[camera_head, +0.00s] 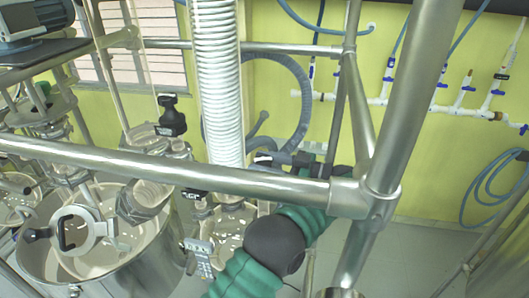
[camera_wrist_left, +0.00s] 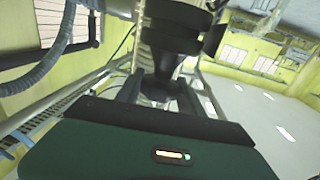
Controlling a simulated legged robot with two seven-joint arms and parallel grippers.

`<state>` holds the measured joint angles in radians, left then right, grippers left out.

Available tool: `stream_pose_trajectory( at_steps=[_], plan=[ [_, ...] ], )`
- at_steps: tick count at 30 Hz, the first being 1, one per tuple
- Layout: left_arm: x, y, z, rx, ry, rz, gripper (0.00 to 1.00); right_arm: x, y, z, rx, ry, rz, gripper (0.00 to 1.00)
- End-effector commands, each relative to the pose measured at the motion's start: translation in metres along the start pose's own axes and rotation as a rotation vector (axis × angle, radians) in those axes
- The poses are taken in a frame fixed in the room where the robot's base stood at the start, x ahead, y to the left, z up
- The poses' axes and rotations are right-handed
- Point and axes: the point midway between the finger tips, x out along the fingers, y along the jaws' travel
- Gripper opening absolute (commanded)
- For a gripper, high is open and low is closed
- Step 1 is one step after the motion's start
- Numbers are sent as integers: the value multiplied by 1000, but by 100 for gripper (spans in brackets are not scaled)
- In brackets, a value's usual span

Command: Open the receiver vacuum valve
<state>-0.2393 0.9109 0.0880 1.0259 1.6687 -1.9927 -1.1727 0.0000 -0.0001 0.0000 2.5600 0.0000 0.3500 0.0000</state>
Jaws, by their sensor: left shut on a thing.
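My left arm rises from the bottom of the head view in a green sleeve with a black joint. Its gripper (camera_head: 285,160) is behind the steel rail, just right of the white ribbed hose, and partly hidden. In the left wrist view the gripper's fingers (camera_wrist_left: 160,88) are closed on a black valve handle (camera_wrist_left: 187,40). In the head view a small dark piece of this handle (camera_head: 263,160) shows at the fingertips, with a pale mark on it. How far the valve is turned cannot be told. My right gripper is not in view.
Steel rails (camera_head: 240,182) and an upright post (camera_head: 405,100) cross close to my left arm. A white ribbed hose (camera_head: 218,80) hangs beside the gripper. A steel vessel (camera_head: 130,265) and other black-handled valves (camera_head: 172,115) stand left. White wall piping (camera_head: 380,101) runs behind.

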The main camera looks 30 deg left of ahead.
Motion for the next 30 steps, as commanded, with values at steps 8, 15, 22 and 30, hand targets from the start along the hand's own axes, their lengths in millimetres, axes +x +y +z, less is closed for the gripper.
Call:
stream_pose_trajectory(
  at_steps=[8,15,22,30],
  plan=[
    [7,-1,3,10,2,-138,5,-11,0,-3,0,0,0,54],
    [3,0,2,4,-3,-163,4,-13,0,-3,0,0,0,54],
    [0,0,1,1,-2,-166,4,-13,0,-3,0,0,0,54],
    [-1,0,1,-1,-1,-165,50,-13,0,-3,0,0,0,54]
  ],
)
